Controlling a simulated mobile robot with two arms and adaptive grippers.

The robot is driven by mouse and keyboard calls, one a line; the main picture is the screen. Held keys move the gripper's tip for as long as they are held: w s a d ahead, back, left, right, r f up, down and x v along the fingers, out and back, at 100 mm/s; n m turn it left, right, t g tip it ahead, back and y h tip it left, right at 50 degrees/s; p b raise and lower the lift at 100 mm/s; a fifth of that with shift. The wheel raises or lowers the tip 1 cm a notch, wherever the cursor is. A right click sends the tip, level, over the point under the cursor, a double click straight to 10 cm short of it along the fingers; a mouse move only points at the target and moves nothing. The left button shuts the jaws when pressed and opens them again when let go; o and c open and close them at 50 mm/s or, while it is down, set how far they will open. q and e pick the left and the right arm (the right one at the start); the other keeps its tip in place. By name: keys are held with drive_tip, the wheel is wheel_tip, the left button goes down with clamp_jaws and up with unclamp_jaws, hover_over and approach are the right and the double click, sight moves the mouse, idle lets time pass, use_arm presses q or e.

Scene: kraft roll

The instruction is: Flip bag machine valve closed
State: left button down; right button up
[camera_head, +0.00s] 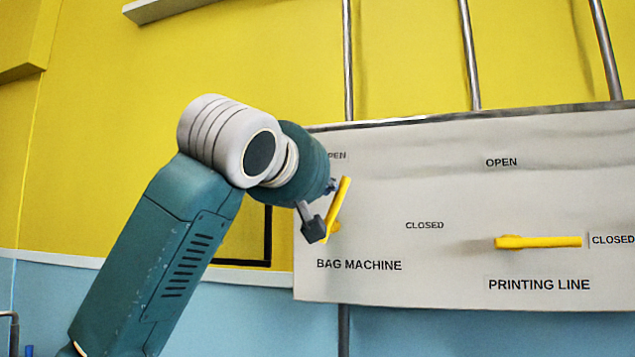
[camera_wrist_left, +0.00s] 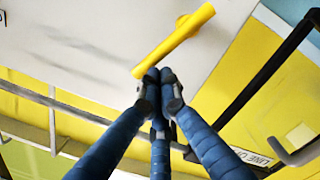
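The yellow bag machine valve handle (camera_head: 339,203) is on the white panel, above the BAG MACHINE label. It points mostly up with a slight lean right, nearer the partly hidden OPEN mark than the CLOSED mark (camera_head: 424,225) to its right. My left gripper (camera_head: 317,228) is at the handle's lower part, left of it. In the left wrist view the blue fingers (camera_wrist_left: 160,82) have their dark tips together, beside one end of the yellow handle (camera_wrist_left: 178,40). Nothing shows between the tips; whether they touch the handle is unclear. My right gripper is not in view.
The printing line valve handle (camera_head: 540,242) lies horizontal, pointing right at its CLOSED mark. The white panel (camera_head: 460,190) hangs on a yellow and blue wall, with vertical pipes (camera_head: 470,55) above it. A black bracket (camera_head: 267,238) is left of the panel.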

sight(343, 193)
use_arm(q)
drive_tip(key=shift+s+d+f+m, duration=0.1)
drive_tip(key=shift+d+f+m, duration=0.1)
drive_tip(key=shift+d+m, duration=0.45)
drive_tip(key=shift+s+d+f+m, duration=0.15)
drive_tip(key=shift+d+m, duration=0.1)
drive_tip(key=shift+m, duration=0.7)
drive_tip(key=shift+s+d+f+m, duration=0.1)
drive_tip(key=shift+d+f+m, duration=0.15)
drive_tip(key=shift+m, duration=0.35)
drive_tip(key=shift+s+d+f+m, duration=0.1)
drive_tip(key=shift+d+m, duration=0.25)
drive_tip(key=shift+m, duration=0.25)
drive_tip(key=shift+s+d+f+m+y+b, duration=0.15)
drive_tip(key=shift+d+f+m+b, duration=0.2)
drive_tip(key=shift+m, duration=0.45)
drive_tip(key=shift+d+f+m+y+b, duration=0.2)
drive_tip(key=shift+d+f+m, duration=0.1)
drive_tip(key=shift+m, duration=0.5)
drive_tip(key=shift+d+f+m, duration=0.15)
drive_tip(key=shift+f+m, duration=0.05)
drive_tip(key=shift+m, duration=0.2)
drive_tip(key=shift+s+d+f+b, duration=0.1)
drive_tip(key=shift+d+f+b, duration=0.05)
drive_tip(key=shift+f+b, duration=0.15)
drive_tip(key=shift+r, duration=0.15)
